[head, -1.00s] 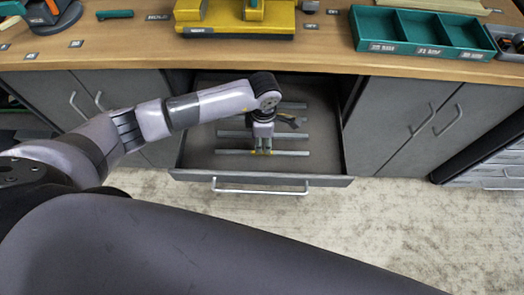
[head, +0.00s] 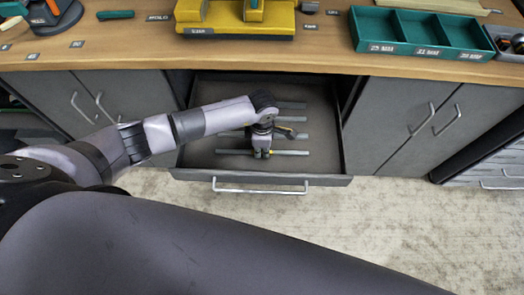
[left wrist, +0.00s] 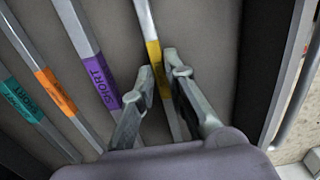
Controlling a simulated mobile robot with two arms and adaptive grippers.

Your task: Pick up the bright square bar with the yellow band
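The bright square bar with the yellow band (left wrist: 154,54) runs between the two spread fingers of my left gripper (left wrist: 160,74) in the left wrist view. The fingers are open, one on each side of the bar near its yellow band; whether they touch it I cannot tell. In the head view my left gripper (head: 262,153) is down in the open drawer, over the front bar (head: 291,153). The gripper hides part of that bar. My right gripper is not in view.
Bars with purple (left wrist: 100,82), orange (left wrist: 54,90) and teal (left wrist: 20,99) bands lie beside it. The drawer (head: 325,160) has raised walls around them. Above it, the worktop (head: 300,52) carries a yellow fixture (head: 235,22) and a teal tray (head: 420,32).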

